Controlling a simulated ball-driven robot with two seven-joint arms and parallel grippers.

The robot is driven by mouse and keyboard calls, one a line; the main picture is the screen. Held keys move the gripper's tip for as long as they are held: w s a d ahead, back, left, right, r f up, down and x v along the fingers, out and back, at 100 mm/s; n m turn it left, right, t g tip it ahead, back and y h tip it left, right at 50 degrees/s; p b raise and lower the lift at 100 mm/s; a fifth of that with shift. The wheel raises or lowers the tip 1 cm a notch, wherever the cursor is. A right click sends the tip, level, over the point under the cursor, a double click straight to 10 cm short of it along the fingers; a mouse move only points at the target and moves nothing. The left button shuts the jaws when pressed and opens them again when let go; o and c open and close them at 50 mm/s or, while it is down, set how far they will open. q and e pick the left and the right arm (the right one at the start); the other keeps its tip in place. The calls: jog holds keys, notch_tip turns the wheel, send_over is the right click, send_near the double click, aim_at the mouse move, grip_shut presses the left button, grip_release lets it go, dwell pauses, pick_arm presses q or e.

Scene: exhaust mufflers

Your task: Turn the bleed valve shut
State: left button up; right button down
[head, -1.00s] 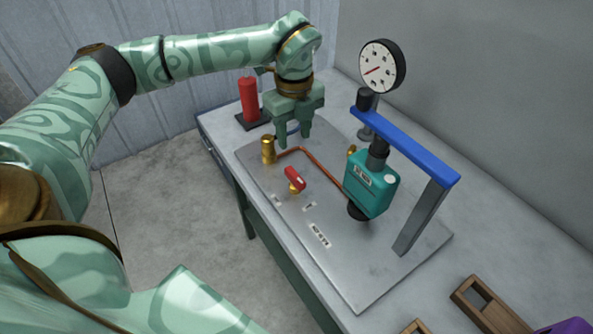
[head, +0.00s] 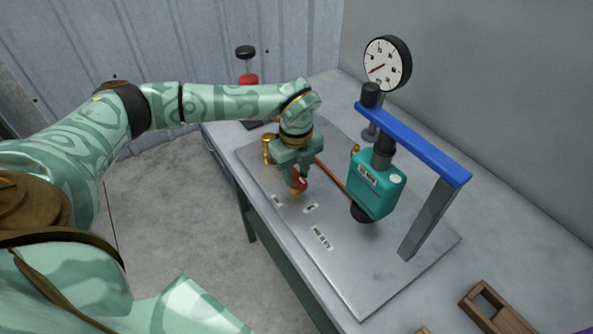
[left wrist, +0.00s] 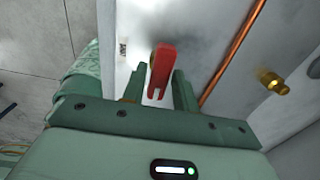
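The bleed valve's red lever handle (head: 300,181) is on the metal plate, partly hidden by my left gripper in the head view. It also shows in the left wrist view (left wrist: 161,68), standing between the two fingers. My left gripper (head: 295,177) points down over the valve, its fingers on either side of the handle. In the left wrist view a gap shows between the fingers (left wrist: 159,88), and they look open around the handle; whether one touches it I cannot tell. The brass valve body below is mostly hidden. My right gripper is not in view.
A teal block (head: 375,190) hangs under a blue bar (head: 415,142), right of my gripper. A dial gauge (head: 387,63) stands behind. A copper pipe (head: 330,179) runs near the valve. A brass fitting (head: 268,148) is close left. The plate's front (head: 355,270) is clear.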

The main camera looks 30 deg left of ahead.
pick_arm(q)
grip_shut()
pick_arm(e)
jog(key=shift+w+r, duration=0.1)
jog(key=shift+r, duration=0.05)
pick_arm(q)
jog(key=m+p, duration=0.3)
jog(key=shift+r, duration=0.25)
jog(key=m+p, duration=0.3)
jog(key=m, duration=0.2)
jog(key=shift+p, duration=0.35)
jog(key=m+p, duration=0.3)
jog(key=m, duration=0.2)
jog(key=shift+w, duration=0.1)
jog(key=shift+f+m+p, duration=0.15)
jog(key=shift+m+p, duration=0.75)
jog(key=shift+m, duration=1.6)
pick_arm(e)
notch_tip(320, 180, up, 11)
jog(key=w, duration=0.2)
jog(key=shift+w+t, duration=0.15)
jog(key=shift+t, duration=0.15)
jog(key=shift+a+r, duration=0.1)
